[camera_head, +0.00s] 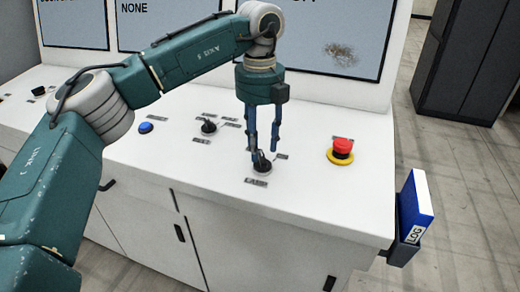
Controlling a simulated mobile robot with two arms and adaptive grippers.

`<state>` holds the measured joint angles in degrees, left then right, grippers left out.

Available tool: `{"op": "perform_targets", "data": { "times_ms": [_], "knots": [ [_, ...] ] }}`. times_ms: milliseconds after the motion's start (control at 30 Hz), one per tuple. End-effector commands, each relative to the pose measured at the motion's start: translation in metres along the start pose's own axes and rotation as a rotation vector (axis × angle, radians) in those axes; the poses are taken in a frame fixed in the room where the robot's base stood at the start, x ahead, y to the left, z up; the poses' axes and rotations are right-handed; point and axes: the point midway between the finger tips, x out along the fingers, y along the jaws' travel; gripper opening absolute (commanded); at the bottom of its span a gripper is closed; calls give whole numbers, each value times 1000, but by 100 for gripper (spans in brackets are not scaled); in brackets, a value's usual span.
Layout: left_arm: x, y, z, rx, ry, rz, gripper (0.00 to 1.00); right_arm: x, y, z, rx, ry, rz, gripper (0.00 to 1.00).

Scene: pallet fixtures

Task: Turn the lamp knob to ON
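The lamp knob (262,167) is a small black rotary knob on the white console top, with a label reading LAMP in front of it and a small label to its right. My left gripper (265,148) points down over the knob. Its two blue fingers stand apart with a visible gap, one on each side of the knob's top in the picture. I cannot tell whether either finger touches the knob. The knob's exact pointer direction is too small to read. My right gripper is out of view.
A red emergency button (342,147) on a yellow base stands right of the knob. Another black knob (209,127) and a blue button (146,128) lie to the left. Screens rise behind. A blue LOG binder (416,203) sits in a holder at the console's right edge.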

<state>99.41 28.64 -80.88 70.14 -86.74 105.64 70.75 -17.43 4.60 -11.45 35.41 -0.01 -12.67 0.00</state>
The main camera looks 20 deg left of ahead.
Motion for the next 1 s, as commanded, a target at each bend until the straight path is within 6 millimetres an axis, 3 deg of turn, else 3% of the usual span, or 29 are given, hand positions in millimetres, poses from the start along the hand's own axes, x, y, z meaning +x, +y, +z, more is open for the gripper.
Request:
{"op": "perform_targets", "data": {
  "times_ms": [233,567,767,1000],
  "knots": [
    [27,0,0,1,0,0,40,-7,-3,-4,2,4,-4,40],
    [30,0,0,2,0,-1,40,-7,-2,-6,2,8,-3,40],
    [30,0,0,2,0,-1,0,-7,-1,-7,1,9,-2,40],
    [30,0,0,10,0,-2,0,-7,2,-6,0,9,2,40]
  ]
}}
